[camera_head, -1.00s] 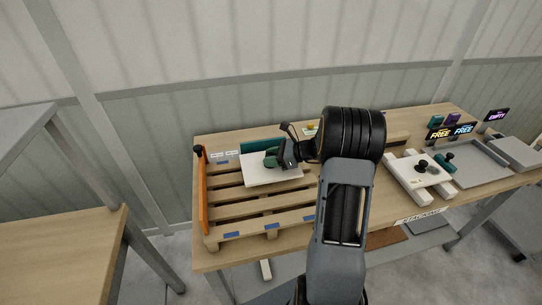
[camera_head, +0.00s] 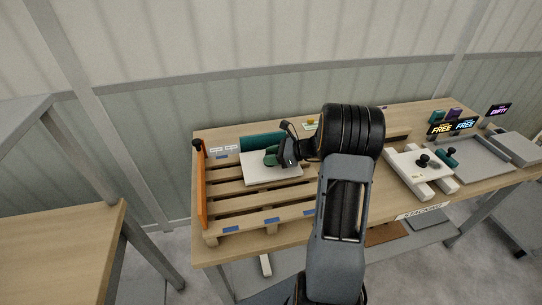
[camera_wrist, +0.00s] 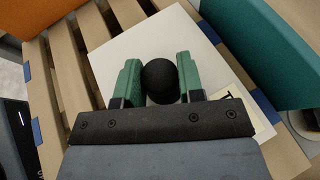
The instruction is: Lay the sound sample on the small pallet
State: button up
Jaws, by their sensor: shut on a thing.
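The sample is a white square plate (camera_head: 262,175) with a round black knob (camera_wrist: 160,80) on it. It lies over the slats of the small wooden pallet (camera_head: 262,211), towards the pallet's back; I cannot tell whether it touches them everywhere. My gripper (camera_wrist: 158,82) has green fingers on both sides of the knob and is shut on it. In the head view my gripper (camera_head: 272,156) hides the knob. A small dark mark shows on the plate's edge in the wrist view.
An orange board (camera_head: 202,186) stands along the pallet's left side and a teal block (camera_head: 262,141) behind it.

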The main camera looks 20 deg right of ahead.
jog(key=shift+f, duration=0.4)
jog(key=o, duration=1.2)
jog(key=shift+c, duration=0.2)
